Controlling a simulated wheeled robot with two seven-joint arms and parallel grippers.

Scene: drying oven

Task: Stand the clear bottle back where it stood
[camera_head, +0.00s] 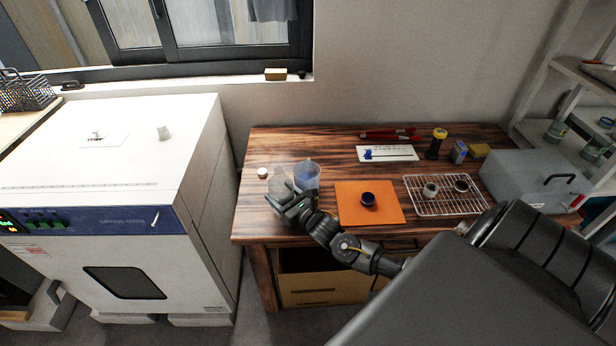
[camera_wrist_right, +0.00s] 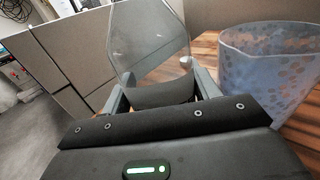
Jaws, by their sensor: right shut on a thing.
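The clear bottle (camera_wrist_right: 150,40) is between the fingers of my right gripper (camera_wrist_right: 160,95) in the right wrist view and looks roughly upright. In the head view the bottle (camera_head: 278,180) is faint, at the left end of the wooden table. My right gripper (camera_head: 287,202) is shut on it from the front. Whether its base touches the table is hidden by the gripper. A translucent bluish beaker (camera_head: 308,174) stands close to the right of the bottle; it also shows in the right wrist view (camera_wrist_right: 268,70). My left gripper is not in view.
A white cap (camera_head: 262,172) lies left of the bottle on the wooden table (camera_head: 330,153). An orange mat (camera_head: 384,189) with a dark blue pot (camera_head: 368,199) and a wire rack (camera_head: 448,205) with two small pots lie to the right. The white oven (camera_head: 110,150) stands left of the table.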

